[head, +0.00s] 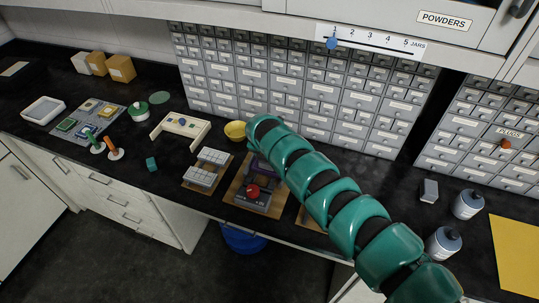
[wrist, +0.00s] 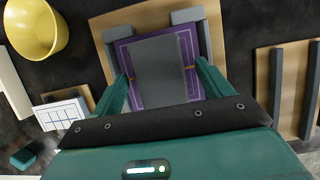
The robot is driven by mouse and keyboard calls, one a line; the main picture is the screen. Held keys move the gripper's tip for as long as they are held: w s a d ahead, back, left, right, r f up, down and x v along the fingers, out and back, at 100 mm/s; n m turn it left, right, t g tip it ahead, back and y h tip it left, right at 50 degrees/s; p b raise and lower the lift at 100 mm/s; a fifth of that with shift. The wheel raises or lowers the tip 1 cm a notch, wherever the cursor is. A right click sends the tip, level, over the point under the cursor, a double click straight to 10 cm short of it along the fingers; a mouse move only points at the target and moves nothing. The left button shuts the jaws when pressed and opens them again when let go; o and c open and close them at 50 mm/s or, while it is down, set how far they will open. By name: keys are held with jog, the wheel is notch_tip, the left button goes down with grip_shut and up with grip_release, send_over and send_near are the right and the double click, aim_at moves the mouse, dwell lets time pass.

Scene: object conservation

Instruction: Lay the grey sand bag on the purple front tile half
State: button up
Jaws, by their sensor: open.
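A purple tile (wrist: 184,45) with thin white lines lies on a wooden board (wrist: 103,28) between grey blocks. A flat plain grey piece (wrist: 160,68) covers its middle, with purple showing on both sides; I cannot tell for sure whether this is the sand bag. My gripper (wrist: 163,78) is open above the tile, one finger on each side of the grey piece, with visible gaps. In the head view, the purple tile (head: 263,167) is partly hidden by my arm. A small grey block (head: 429,190) stands at the right of the counter.
A red knob (head: 252,191) on a grey base is at the board's front. A yellow bowl (wrist: 32,28) is at back left. Boards with a white gridded tile (wrist: 62,114) and grey bars (wrist: 277,85) flank the purple tile. Jars (head: 467,205) stand at right. Drawers (head: 290,85) line the back.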

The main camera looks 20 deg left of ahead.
jog(key=shift+s+r, duration=0.15)
jog(key=shift+r, duration=0.55)
jog(key=s+b+v, duration=0.1)
jog(key=b+v, duration=0.3)
jog(key=v, duration=0.6)
notch_tip(320, 180, up, 5)
jog(key=b, duration=0.3)
send_over(264, 172)
jog(key=s, duration=0.2)
jog(key=shift+d+r, duration=0.1)
jog(key=shift+r, duration=0.1)
notch_tip(264, 172, up, 7)
jog(key=p, duration=0.3)
jog(key=shift+p, duration=0.4)
